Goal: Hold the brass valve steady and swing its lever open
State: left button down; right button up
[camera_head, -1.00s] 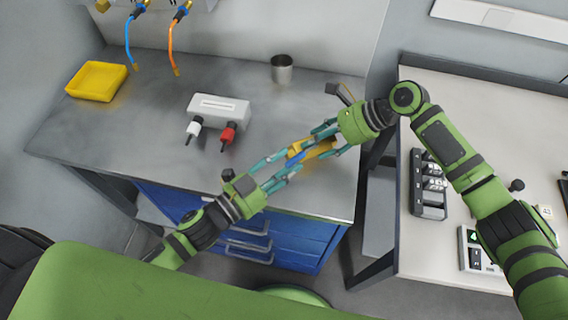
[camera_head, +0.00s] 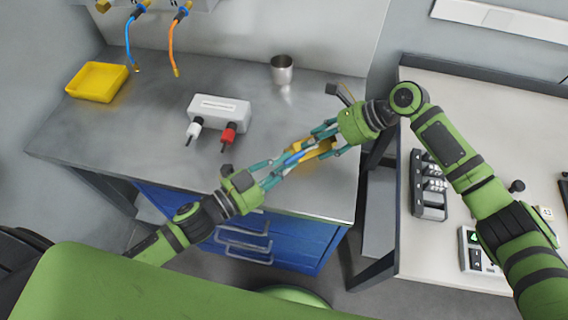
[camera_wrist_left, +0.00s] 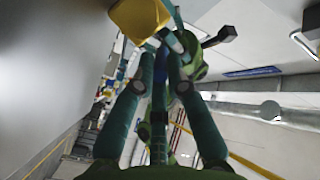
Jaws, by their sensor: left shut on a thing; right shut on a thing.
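The brass valve (camera_head: 322,149) is a yellow body held above the front right of the grey bench. It also shows at the top of the left wrist view (camera_wrist_left: 140,17). Its blue lever (camera_head: 293,158) points toward the lower left in the head view. My right gripper (camera_head: 318,144) comes from the right and is shut on the valve body, partly covering it. My left gripper (camera_head: 286,164) comes from the lower left and is shut on the lever. The fingers hide much of the lever, so its exact angle is hard to tell.
On the bench (camera_head: 150,130) stand a yellow tray (camera_head: 97,82), a metal cup (camera_head: 282,70) and a white box (camera_head: 219,112) with a white and a red plug. Blue and orange hoses hang behind. A side table (camera_head: 500,120) is at the right. Blue drawers are below.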

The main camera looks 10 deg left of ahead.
pick_arm(q)
jog(key=shift+w+a, duration=0.1)
jog(key=shift+a, duration=0.05)
jog(key=c, duration=1.3)
grip_release()
jog(key=shift+o, duration=0.2)
jog(key=shift+s, duration=0.2)
jog(key=v, duration=1.1)
jog(key=shift+s+a, duration=0.25)
grip_shut()
jog(key=shift+d, duration=0.1)
